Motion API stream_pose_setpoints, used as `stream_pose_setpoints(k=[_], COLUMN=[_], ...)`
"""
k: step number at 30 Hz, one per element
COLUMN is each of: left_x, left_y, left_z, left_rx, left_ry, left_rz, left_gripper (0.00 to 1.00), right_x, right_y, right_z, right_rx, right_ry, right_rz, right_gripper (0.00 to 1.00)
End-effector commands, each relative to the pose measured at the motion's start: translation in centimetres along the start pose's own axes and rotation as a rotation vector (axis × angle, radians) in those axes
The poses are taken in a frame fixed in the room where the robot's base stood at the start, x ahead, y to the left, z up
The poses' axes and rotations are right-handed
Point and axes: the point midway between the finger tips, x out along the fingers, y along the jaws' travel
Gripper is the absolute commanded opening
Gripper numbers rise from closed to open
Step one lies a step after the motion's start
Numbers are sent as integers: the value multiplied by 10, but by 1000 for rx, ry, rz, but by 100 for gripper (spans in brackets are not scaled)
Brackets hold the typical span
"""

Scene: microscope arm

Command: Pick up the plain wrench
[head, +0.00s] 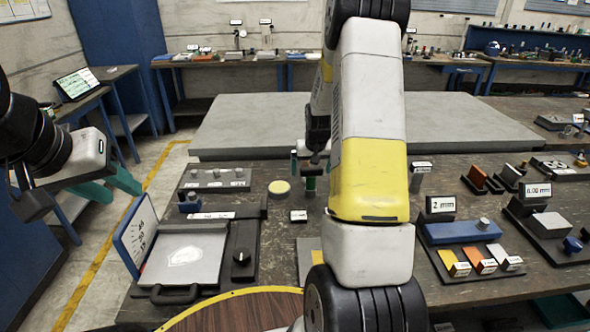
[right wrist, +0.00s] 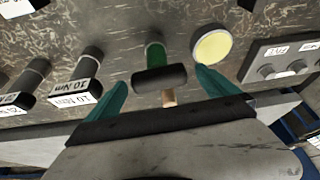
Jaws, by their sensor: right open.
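A tool with a green shaft and black crossbar (right wrist: 160,78), apparently the plain wrench, stands between my right gripper's teal fingers in the right wrist view. No Nm tag shows on it. Its green part (head: 309,183) shows on the bench in the head view, partly hidden by my gripper. My right gripper (right wrist: 160,88) is open around the tool, with gaps on both sides; I cannot tell whether anything touches. It also shows in the head view (head: 309,166). My left gripper (head: 112,185) is open and empty, left of the bench.
Dark tools tagged with Nm values, one reading 10 Nm (right wrist: 87,70), stand beside the green one. A yellow disc (right wrist: 212,46) lies on the other side. A grey slab (head: 260,125) lies behind.

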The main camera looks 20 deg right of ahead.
Motion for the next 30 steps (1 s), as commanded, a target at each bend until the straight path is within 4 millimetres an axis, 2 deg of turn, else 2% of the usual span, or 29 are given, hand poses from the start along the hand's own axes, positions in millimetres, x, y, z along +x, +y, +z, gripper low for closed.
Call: stream_pose_setpoints(k=[8, 11, 22, 30], left_x=[0, 0, 0, 0], left_y=[0, 0, 0, 0], left_z=[0, 0, 0, 0], left_rx=[0, 0, 0, 0], left_ry=[0, 0, 0, 0], left_rz=[0, 0, 0, 0], left_gripper=[36, 36, 36, 36], right_x=[5, 5, 5, 4], right_y=[0, 0, 0, 0], right_z=[-1, -1, 0, -2], right_rx=[0, 0, 0, 0], right_ry=[2, 2, 1, 4], right_rz=[0, 0, 0, 0], right_gripper=[98, 82, 10, 8])
